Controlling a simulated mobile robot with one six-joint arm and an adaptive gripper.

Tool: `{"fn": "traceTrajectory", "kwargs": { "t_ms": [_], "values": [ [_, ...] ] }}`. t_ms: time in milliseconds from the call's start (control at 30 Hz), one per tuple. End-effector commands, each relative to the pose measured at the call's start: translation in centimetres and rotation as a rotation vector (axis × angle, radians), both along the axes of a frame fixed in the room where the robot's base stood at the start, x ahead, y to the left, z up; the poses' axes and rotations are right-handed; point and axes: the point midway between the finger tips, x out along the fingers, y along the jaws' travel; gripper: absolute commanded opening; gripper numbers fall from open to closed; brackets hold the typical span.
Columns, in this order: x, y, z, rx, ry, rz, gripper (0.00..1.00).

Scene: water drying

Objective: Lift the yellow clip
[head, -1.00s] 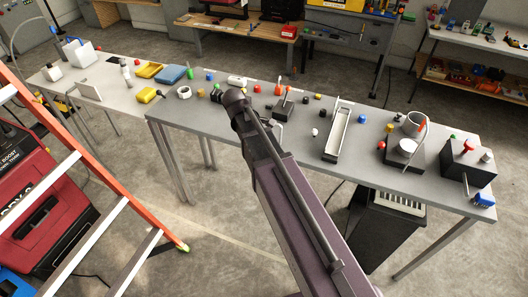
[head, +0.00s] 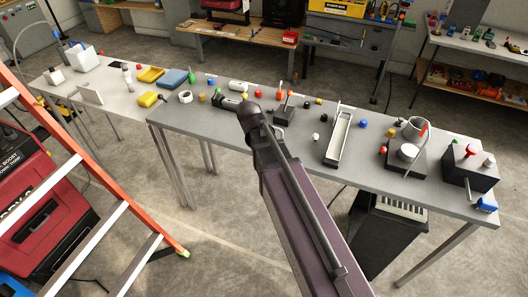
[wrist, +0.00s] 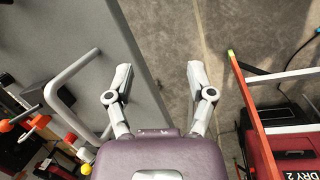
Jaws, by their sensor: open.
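A small yellow object (head: 148,98) lies on the left, lighter table in the head view. A flat yellow tray-like piece (head: 150,75) lies behind it. I cannot tell whether either is the yellow clip; both are small in the picture. My gripper (wrist: 158,74) is open and empty in the wrist view, its two fingers spread wide over a table edge and the floor. In the head view my arm hides the gripper. No clip shows between the fingers.
The grey table (head: 285,140) carries several small coloured balls, a long metal tray (head: 340,137), a dark flashlight-like object (head: 228,103) and a white cylinder on a dark block (head: 405,160). A blue sponge-like block (head: 173,78) sits beside the yellow pieces. An orange ladder (head: 130,205) stands at left.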

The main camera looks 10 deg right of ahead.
Motion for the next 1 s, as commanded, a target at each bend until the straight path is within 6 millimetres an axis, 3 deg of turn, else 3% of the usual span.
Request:
{"fn": "traceTrajectory", "kwargs": {
  "t_ms": [267, 600, 1000],
  "values": [
    [-2.8, -0.5, -0.3, 0.064, -0.033, -0.159, 0.7],
    [-7.9, -0.8, -0.6, 0.209, -0.079, -0.543, 0.7],
    [-8.6, -0.7, -0.6, 0.237, -0.085, -0.624, 0.7]
  ]
}}
